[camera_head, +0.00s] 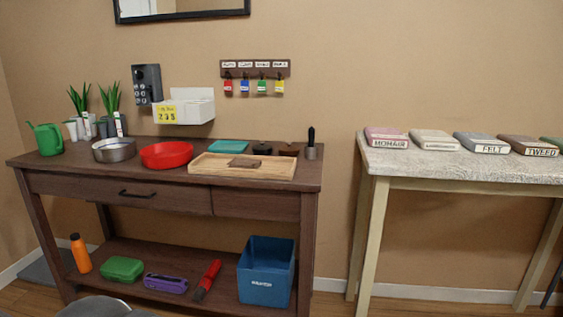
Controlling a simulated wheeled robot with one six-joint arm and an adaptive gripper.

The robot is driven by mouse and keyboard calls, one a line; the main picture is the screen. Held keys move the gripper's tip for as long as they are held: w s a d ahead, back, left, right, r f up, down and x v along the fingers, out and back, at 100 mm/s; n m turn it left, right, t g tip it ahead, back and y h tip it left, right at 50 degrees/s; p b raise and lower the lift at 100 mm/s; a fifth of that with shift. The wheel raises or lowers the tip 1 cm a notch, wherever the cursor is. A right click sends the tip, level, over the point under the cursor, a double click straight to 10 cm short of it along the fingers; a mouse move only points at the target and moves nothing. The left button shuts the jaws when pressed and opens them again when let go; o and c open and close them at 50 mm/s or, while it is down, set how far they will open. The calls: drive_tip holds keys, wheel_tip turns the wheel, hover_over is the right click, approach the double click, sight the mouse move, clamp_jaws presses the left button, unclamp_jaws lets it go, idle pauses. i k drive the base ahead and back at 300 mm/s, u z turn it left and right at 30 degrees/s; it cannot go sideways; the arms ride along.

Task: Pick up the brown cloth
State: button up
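Several folded cloths lie in a row on the pale table at the right. The brown one (528,146) has a label reading TWEED and lies near the right edge of the picture. A grey-blue cloth labelled FELT (482,143) is left of it, and a green one (554,142) is partly cut off on its right. A small flat brown piece (244,162) lies on the wooden tray (210,168) on the dark table; I cannot tell if it is cloth. My gripper is not in view.
The pale table (400,167) stands apart from the dark wooden table (80,165). The dark table holds a red bowl (167,154), a metal pan (114,150) and a green watering can (47,139). A blue bin (266,271) stands on its lower shelf.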

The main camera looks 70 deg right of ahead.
sight(237, 163)
drive_tip(key=z, duration=1.85)
drive_tip(key=i, duration=0.75)
drive_tip(key=u, duration=0.45)
